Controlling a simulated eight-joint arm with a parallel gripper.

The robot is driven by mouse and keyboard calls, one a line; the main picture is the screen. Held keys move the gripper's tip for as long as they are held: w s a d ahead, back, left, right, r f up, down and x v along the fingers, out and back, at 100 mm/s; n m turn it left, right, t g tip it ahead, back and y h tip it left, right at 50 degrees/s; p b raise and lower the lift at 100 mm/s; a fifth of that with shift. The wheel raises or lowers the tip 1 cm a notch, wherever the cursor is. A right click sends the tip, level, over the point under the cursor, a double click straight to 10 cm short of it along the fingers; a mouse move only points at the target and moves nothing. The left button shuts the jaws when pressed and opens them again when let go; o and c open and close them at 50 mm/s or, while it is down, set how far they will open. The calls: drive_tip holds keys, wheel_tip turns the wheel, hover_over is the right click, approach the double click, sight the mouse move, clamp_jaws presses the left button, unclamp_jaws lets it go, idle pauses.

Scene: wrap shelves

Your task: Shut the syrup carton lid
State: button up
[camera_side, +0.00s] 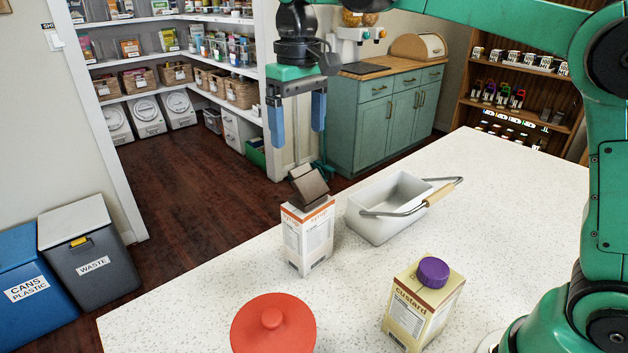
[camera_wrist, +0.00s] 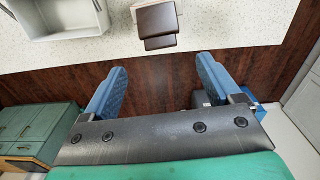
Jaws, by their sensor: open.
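The syrup carton (camera_side: 308,238), white with orange trim, stands upright near the counter's far edge. Its brown lid (camera_side: 309,188) stands tilted up from the top, so it is open. My gripper (camera_side: 298,138) has blue fingers pointing down, apart and empty. It hangs above the lid, near the counter's far edge, touching nothing that I can see. In the wrist view the open gripper (camera_wrist: 161,68) is over the dark floor.
A white basket (camera_side: 378,226) with a metal and wood handle stands right of the carton. A custard carton (camera_side: 412,318) with a purple cap and a red lidded container (camera_side: 272,328) are nearer the camera. The speckled counter (camera_side: 510,205) is clear toward the right.

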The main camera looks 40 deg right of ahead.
sight(308, 182)
drive_tip(key=shift+w+f, duration=0.1)
drive_tip(key=shift+f, duration=2.75)
clamp_jaws()
drive_tip(key=shift+w+a+f+g, duration=0.1)
drive_tip(key=shift+w+f+g, duration=0.2)
drive_tip(key=shift+g, duration=0.45)
drive_tip(key=shift+w+d+f+g, duration=0.1)
drive_tip(key=shift+w+f+g, duration=0.2)
drive_tip(key=shift+g, duration=0.5)
drive_tip(key=shift+w+a+f+g, duration=0.1)
drive_tip(key=shift+w+f+g, duration=0.2)
drive_tip(key=shift+g, duration=0.45)
unclamp_jaws()
drive_tip(key=shift+s+r, duration=0.1)
